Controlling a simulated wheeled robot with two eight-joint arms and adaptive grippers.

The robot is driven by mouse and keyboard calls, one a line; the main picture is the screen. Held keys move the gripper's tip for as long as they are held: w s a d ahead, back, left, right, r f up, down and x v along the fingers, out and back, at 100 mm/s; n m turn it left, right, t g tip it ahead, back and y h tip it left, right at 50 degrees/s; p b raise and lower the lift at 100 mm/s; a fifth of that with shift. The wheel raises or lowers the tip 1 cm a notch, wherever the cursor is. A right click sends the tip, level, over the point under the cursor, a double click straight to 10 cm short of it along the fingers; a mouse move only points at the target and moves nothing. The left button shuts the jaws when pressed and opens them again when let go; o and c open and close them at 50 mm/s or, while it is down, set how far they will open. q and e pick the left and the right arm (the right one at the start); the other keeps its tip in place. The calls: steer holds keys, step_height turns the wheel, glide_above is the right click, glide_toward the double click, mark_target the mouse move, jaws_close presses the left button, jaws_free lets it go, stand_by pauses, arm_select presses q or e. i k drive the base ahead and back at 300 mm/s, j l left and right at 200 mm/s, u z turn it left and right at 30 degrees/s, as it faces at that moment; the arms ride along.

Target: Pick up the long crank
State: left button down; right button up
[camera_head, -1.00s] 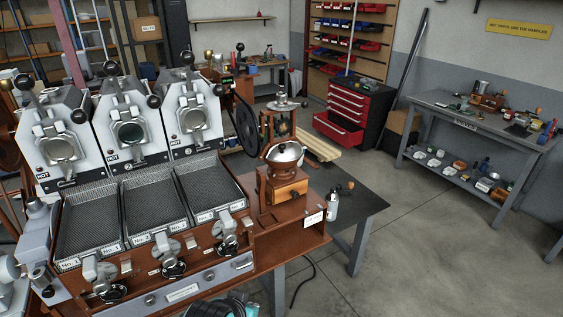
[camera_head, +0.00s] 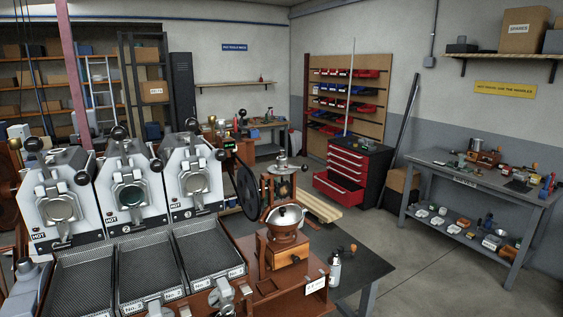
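No long crank can be made out for certain. A small item with a dark knob (camera_head: 353,247), perhaps a crank handle, lies on the dark table right of the wooden grinder (camera_head: 286,255); it is too small to tell. Other small tools lie on the right workbench (camera_head: 465,185) and on the back bench (camera_head: 262,138), too small to name. Neither of my grippers is in view.
The roaster's three white drum units (camera_head: 126,190) and mesh trays (camera_head: 145,275) fill the left. A black flywheel (camera_head: 248,190) stands beside them. A red tool chest (camera_head: 345,175) has a drawer pulled out. The grey floor (camera_head: 425,270) is clear between the tables.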

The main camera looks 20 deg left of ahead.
mark_target(340, 252)
steer(key=i+l+u, duration=0.1)
steer(key=i+l, duration=0.5)
steer(key=i+l+u, duration=0.1)
steer(key=i+l, duration=0.55)
steer(key=i+l+u, duration=0.15)
steer(key=i+l, duration=0.55)
steer(key=i+l+u, duration=0.1)
steer(key=i+l, duration=0.55)
steer(key=l, duration=0.1)
